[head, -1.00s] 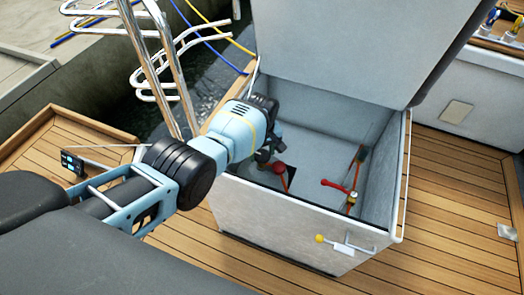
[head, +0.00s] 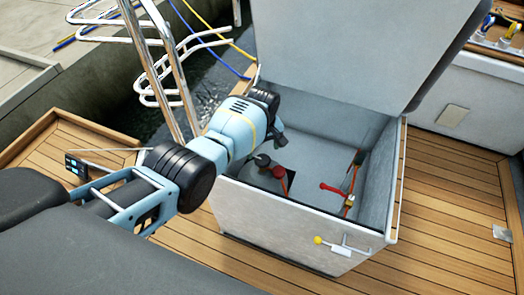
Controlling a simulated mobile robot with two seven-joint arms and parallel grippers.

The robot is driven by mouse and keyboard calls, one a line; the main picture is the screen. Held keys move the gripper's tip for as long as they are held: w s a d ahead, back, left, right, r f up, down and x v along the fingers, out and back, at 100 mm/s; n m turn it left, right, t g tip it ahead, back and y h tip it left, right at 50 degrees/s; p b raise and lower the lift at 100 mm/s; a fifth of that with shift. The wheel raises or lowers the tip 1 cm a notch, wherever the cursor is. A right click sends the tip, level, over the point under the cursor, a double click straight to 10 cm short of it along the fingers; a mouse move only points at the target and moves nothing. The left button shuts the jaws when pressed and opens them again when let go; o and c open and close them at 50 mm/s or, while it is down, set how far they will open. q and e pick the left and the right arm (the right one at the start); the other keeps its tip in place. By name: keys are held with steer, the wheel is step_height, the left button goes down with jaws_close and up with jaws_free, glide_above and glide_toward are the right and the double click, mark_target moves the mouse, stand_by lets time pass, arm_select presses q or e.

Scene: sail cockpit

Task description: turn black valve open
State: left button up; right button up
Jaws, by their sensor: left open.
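An open white locker (head: 290,225) holds valve fittings. A dark, round-ended piece (head: 262,160), which looks like the black valve's handle, shows low at the locker's left inside, beside a red-handled part (head: 279,172). A second red lever (head: 330,188) sits farther right on a fitting with a brass-coloured part. My left gripper (head: 279,139) reaches over the locker's left wall, just above and behind the dark piece in the picture. It is open and appears apart from the dark piece. Its fingers are small and partly hidden by my wrist. My right gripper is out of view.
The raised locker lid (head: 340,50) stands behind the opening. Chrome rails (head: 165,70) rise close to my left arm.

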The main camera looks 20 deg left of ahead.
arm_select(q)
steer(key=shift+r+p, duration=0.5)
steer(key=shift+r, duration=0.85)
